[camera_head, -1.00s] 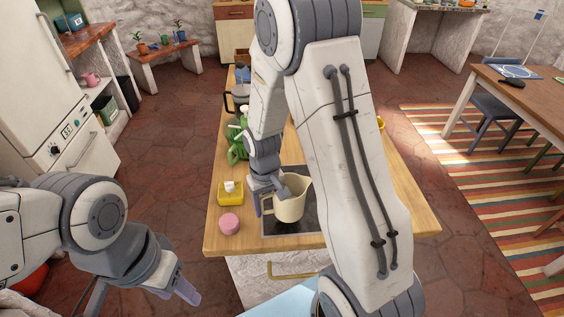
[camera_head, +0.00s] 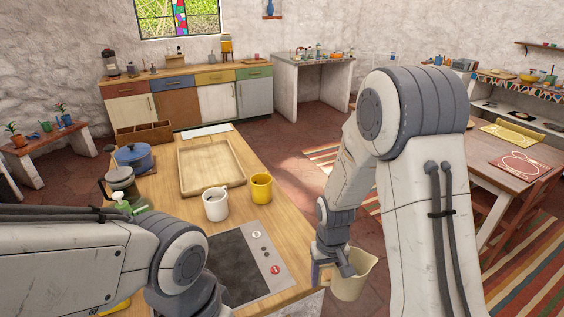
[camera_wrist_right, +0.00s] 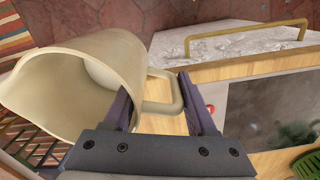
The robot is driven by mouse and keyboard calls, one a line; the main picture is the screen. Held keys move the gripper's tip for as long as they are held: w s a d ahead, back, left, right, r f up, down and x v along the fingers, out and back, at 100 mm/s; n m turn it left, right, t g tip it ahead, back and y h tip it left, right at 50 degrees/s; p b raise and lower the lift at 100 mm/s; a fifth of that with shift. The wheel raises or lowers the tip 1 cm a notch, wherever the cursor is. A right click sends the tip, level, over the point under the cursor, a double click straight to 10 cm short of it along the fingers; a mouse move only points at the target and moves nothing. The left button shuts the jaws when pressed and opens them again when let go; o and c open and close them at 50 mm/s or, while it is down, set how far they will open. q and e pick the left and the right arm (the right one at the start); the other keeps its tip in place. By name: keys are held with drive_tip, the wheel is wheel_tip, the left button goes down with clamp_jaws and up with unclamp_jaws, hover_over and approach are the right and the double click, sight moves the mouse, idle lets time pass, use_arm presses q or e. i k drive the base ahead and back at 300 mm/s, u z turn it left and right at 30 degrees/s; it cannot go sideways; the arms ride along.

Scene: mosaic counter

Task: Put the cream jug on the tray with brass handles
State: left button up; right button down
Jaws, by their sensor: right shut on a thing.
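The cream jug (camera_head: 352,280) hangs from my right gripper (camera_head: 328,270), off the right edge of the counter. In the right wrist view the jug (camera_wrist_right: 70,85) is tilted in the picture, and the fingers (camera_wrist_right: 160,105) are shut on its handle. The tray (camera_head: 212,168) is a light wooden one with a raised rim, lying farther back on the counter and looking empty. Brass handles on it cannot be made out. My left arm crosses the lower left of the head view; its gripper is out of view.
A white mug (camera_head: 215,206) and a yellow mug (camera_head: 261,188) stand at the tray's near side. A blue pot (camera_head: 134,157) and a dark-lidded pot (camera_head: 121,180) stand left of it. A dark cooktop (camera_head: 232,270) fills the near counter.

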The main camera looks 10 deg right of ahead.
sight(206, 160)
drive_tip(key=z, duration=1.6)
drive_tip(key=i, duration=3.95)
drive_tip(key=u, duration=2.1)
drive_tip(key=i, duration=2.2)
drive_tip(key=u, duration=1)
